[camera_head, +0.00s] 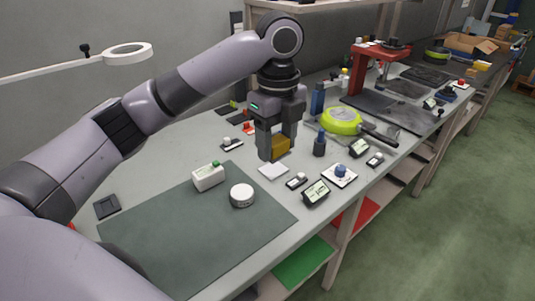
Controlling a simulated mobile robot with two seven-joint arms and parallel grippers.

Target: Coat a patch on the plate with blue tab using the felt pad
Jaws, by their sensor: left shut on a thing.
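My left gripper (278,150) points down over the back of the table, shut on a yellow-orange block (281,146). This block may be the felt pad; its underside is hidden. A thin pale square plate (273,171) lies on the table just below and in front of the gripper; I see no blue tab on it. A white square piece with a blue knob-like part (340,172) lies to the right; I cannot tell whether this is the plate with the blue tab. The block appears above the table, apart from both. My right gripper is not in view.
A dark green mat (190,245) covers the front left, with a white box (208,177) and a round white-topped puck (242,195) on it. Small displays (315,193), a dark bottle (320,145) and a yellow-green round thing (341,121) stand right of the gripper. A red press (358,70) stands farther back.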

